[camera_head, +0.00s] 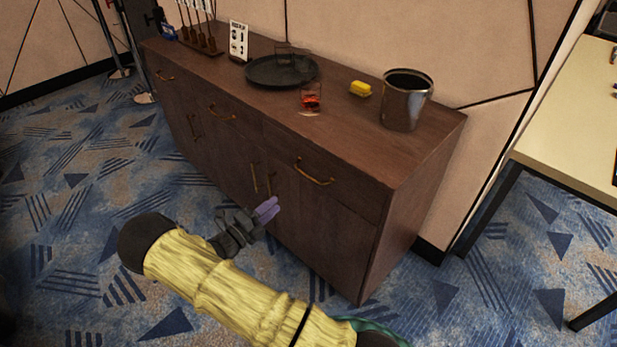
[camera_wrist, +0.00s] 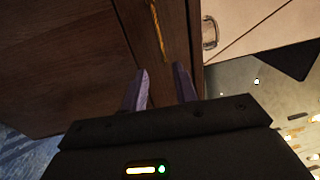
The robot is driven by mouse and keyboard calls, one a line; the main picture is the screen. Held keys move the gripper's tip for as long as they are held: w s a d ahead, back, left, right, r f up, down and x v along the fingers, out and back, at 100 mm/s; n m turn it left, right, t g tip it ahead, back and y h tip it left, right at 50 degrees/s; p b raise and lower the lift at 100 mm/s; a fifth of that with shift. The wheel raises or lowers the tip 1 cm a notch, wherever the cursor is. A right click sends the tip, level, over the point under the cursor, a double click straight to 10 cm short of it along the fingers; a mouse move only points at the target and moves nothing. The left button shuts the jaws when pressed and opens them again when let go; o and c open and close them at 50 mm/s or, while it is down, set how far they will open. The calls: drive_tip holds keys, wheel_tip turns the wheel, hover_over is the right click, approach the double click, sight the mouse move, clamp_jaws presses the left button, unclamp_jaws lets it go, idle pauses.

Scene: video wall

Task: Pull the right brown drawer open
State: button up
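The right brown drawer (camera_head: 330,176) is the upper right front of the dark wood cabinet. It looks shut, flush with the cabinet, and has a curved brass handle (camera_head: 314,173). The handle also shows at the top of the wrist view (camera_wrist: 158,30), beyond my fingertips and apart from them. My gripper (camera_head: 268,209) is in front of the cabinet, below and to the left of that handle in the head view. In the wrist view its two purple fingers (camera_wrist: 160,82) are spread with nothing between them, so it is open and empty.
A pale table (camera_head: 570,130) stands at the right. Carpet in front of the cabinet is clear.

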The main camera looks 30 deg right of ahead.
sight(309, 177)
drive_tip(key=x, duration=1.5)
drive_tip(key=shift+w+d, duration=0.1)
drive_tip(key=shift+d, duration=0.3)
clamp_jaws()
